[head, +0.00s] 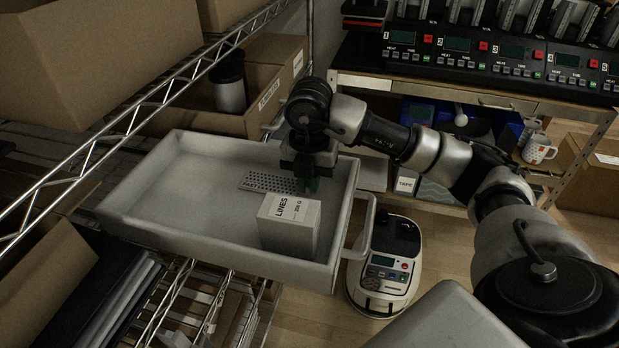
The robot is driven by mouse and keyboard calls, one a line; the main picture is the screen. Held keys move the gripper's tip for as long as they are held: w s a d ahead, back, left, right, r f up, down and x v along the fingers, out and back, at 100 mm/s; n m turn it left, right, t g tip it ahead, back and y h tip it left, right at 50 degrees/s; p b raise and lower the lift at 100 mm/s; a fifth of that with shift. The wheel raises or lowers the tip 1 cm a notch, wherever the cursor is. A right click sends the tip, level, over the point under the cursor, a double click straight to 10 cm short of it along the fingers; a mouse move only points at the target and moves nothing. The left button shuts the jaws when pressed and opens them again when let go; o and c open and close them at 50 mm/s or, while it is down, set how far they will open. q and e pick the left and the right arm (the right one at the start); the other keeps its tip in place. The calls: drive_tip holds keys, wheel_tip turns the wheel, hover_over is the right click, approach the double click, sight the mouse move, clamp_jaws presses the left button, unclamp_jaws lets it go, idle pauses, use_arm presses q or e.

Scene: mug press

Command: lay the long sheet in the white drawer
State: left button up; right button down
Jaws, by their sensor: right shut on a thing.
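The white drawer (172,226) is pulled out and open in the head view. A long, narrow, pale sheet with rows of dark dots (268,182) is inside the drawer's outline, behind a white box. I cannot tell whether it touches the drawer floor. My right gripper (308,184) reaches over the drawer's right end, pointing down, and is shut on the sheet's right end. The fingers and that end are partly hidden. My left gripper is not in view.
A white box marked LINES (289,224) stands in the drawer's front right part. The drawer's left half is bare. A metal shelf rail (150,105) runs along the left. A small white machine (385,268) stands on the floor at right. Heat presses (490,50) stand behind.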

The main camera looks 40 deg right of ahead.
drive_tip(key=c, duration=1.2)
unclamp_jaws()
drive_tip(key=shift+f, duration=0.1)
drive_tip(key=shift+r, duration=0.6)
wheel_tip(320, 180, up, 11)
drive_tip(key=shift+r+p, duration=0.1)
drive_tip(key=shift+p, duration=0.2)
